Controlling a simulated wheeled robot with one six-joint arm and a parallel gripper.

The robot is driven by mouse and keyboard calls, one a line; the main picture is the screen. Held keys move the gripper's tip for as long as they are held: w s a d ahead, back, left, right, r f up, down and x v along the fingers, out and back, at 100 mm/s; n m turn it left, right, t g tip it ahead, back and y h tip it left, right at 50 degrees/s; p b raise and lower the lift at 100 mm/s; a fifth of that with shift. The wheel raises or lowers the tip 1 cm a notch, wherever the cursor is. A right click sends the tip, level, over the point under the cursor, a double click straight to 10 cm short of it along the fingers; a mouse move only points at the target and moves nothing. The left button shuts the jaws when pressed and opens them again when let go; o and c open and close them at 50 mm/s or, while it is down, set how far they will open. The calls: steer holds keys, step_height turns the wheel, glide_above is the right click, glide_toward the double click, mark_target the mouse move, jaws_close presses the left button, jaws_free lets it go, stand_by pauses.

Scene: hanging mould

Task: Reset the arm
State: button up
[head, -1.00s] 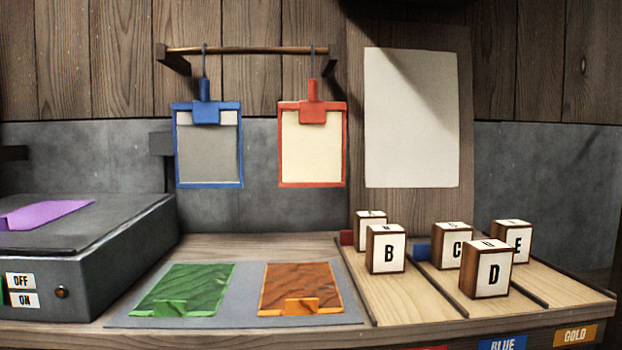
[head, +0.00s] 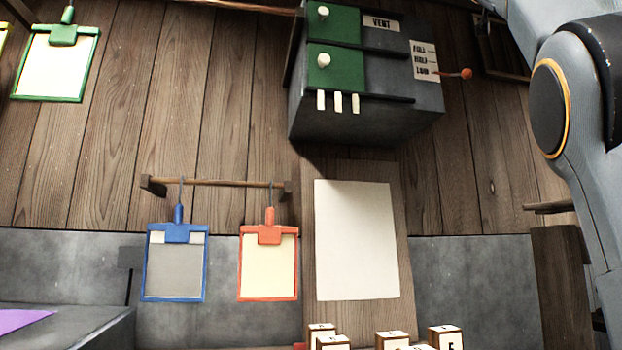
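My arm shows at the right edge of the head view, with a grey link and a round dark joint ringed in yellow. My gripper is outside the view, so its fingers and anything in them are hidden. A blue-framed mould (head: 176,270) with a grey panel and a red-framed mould (head: 268,265) with a cream panel hang from a wooden rail (head: 225,183) on the wall. A green-framed mould (head: 55,65) hangs at the upper left.
A dark box (head: 365,110) with green panels, white knobs and a red-tipped lever is fixed high on the wall. A blank white sheet (head: 355,240) is on a wooden board. Several lettered blocks (head: 445,338) are cut off at the bottom. A purple sheet (head: 20,320) lies lower left.

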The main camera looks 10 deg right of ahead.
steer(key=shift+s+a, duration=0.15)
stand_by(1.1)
